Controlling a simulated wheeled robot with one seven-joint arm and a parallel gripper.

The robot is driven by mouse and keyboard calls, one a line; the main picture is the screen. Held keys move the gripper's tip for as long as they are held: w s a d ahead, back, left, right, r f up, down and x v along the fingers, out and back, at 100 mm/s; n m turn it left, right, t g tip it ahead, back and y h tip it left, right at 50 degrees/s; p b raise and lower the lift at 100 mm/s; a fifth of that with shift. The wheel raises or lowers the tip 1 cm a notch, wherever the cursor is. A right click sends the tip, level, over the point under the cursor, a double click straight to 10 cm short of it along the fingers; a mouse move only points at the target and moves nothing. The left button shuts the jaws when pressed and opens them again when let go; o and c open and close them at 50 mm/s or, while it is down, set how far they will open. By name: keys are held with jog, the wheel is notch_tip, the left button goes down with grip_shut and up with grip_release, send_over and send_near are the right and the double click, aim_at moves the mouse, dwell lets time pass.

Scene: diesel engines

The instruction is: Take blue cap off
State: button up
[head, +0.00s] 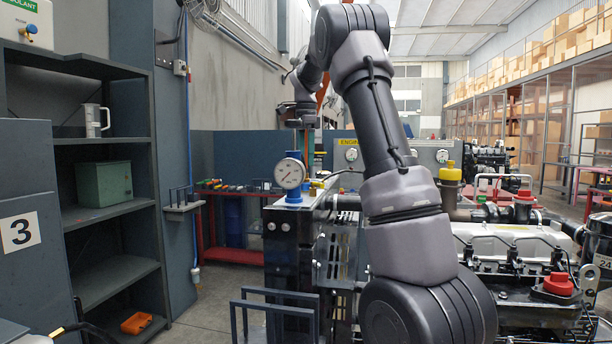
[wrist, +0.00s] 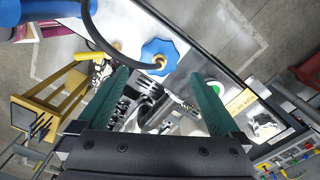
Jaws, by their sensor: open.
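A lobed blue cap (wrist: 160,56) lies ahead of my fingertips in the wrist view, between their lines and slightly beyond them. A brass-coloured fitting and a black hose reach its middle. My gripper (wrist: 158,76) is open, with its two green fingers apart and nothing between them. In the head view my gripper (head: 299,118) hangs pointing down near a round dial gauge (head: 289,174) with a blue body, above the dark engine-stand top. I cannot make out the lobed cap clearly in the head view; the gauge is in front of that area.
A yellow cap (head: 450,171) and a red cap (head: 558,284) are on the engine at right. A dark shelf (head: 110,215) with a green box (head: 104,184) stands at left. In the wrist view, a blue body (wrist: 45,9) and the black hose (wrist: 94,32) lie close to the cap.

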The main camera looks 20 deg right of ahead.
aim_at(306, 181)
jog(key=shift+f, duration=2.95)
jog(key=shift+c, duration=0.3)
grip_shut()
